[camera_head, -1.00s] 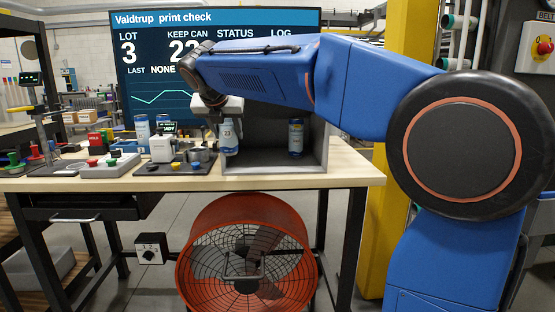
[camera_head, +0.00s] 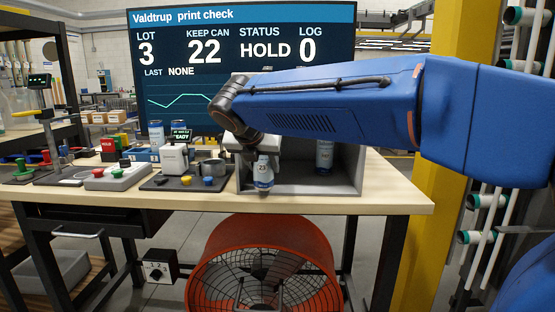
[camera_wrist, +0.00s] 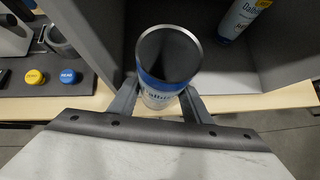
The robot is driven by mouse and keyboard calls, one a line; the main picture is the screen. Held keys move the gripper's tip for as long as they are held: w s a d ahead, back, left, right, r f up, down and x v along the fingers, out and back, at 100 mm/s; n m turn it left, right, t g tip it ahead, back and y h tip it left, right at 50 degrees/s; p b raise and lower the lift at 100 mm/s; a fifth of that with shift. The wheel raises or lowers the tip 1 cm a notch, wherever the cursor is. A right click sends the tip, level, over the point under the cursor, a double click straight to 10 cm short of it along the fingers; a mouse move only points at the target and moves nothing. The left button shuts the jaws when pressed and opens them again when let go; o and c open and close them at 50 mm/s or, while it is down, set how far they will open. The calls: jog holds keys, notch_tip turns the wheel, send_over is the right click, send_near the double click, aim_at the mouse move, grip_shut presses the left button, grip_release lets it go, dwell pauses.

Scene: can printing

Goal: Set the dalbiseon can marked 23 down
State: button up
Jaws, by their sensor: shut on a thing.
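The dalbiseon can marked 23 (camera_head: 263,174) is white and blue and hangs upright at the front of a grey open-fronted box. My gripper (camera_head: 262,152) is shut on it. In the wrist view the can (camera_wrist: 160,98) stands between the two fingers of my gripper (camera_wrist: 160,104), its dark open top facing the camera. Whether its base touches anything cannot be told. A second blue and white can (camera_head: 325,156) stands inside the box on the right; it also shows in the wrist view (camera_wrist: 240,16) with a yellow patch.
The grey box (camera_head: 356,178) sits on a wooden bench (camera_head: 390,200). Left of it is a dark pad (camera_head: 160,184) with a small white device and yellow and blue buttons. Two more cans (camera_head: 156,134) stand behind that. A screen (camera_head: 240,60) reads KEEP CAN 22, STATUS HOLD.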

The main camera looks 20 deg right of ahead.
jog(key=w+d, duration=0.2)
jog(key=w, duration=0.1)
jog(key=w+d, duration=0.1)
jog(key=w, duration=0.3)
jog(key=w+d, duration=0.2)
jog(key=w, duration=0.2)
jog(key=shift+d, duration=0.3)
jog(key=shift+w+d+f, duration=0.15)
jog(key=shift+w+f, duration=0.1)
jog(key=shift+w, duration=0.05)
jog(key=shift+s+f, duration=0.1)
jog(key=shift+f, duration=0.4)
jog(key=shift+f, duration=0.15)
jog(key=o, duration=1.1)
jog(key=shift+c, duration=0.2)
